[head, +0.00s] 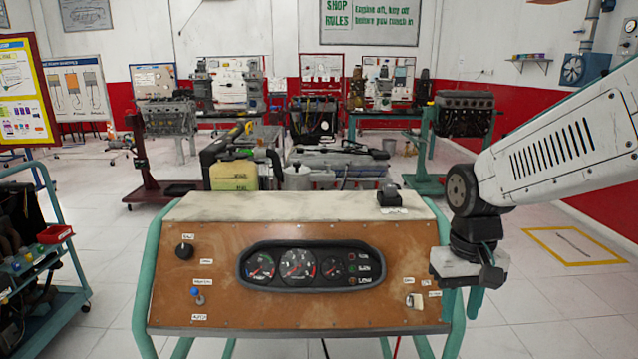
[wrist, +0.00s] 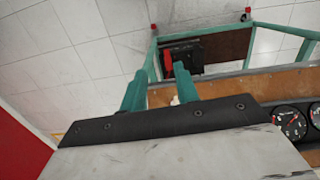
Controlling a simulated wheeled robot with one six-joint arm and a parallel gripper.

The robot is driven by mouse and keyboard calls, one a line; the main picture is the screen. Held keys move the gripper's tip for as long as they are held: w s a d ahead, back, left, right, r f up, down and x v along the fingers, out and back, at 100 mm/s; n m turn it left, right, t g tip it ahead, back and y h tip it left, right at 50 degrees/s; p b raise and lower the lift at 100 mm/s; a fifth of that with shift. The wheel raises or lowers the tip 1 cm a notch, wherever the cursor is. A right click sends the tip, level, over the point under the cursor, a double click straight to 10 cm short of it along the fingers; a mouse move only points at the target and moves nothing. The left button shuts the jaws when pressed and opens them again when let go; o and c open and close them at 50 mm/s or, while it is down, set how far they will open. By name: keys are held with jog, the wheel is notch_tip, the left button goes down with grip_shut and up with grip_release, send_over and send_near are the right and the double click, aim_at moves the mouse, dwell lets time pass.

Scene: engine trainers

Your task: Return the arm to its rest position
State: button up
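My arm comes in from the right in the head view, bent at its dark joint. My gripper (head: 474,300) hangs at the right end of the engine trainer's brown control panel (head: 350,218), close to the white-bodied switch (head: 414,300) at the panel's lower right. In the wrist view, the two teal fingers of my gripper (wrist: 159,70) stand apart with nothing visibly held between them. A small pale part shows by the base of the right finger, too small to identify. Whether the fingers touch the panel is unclear.
The panel has a gauge cluster (head: 305,265), a black knob (head: 184,251) and a blue-tipped toggle (head: 196,293). A dark box with red parts (wrist: 183,52) sits low in the teal frame. Floor at right is open around a yellow-outlined square (head: 572,246).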

jog(key=s+d+r+t, duration=0.1)
jog(key=s+r, duration=0.2)
jog(key=s, duration=0.5)
jog(key=s+d+r+t, duration=0.1)
jog(key=s+r, duration=0.2)
jog(key=s, duration=0.5)
jog(key=shift+s+d+r, duration=0.15)
jog(key=shift+r, duration=0.25)
jog(key=shift+o, duration=0.2)
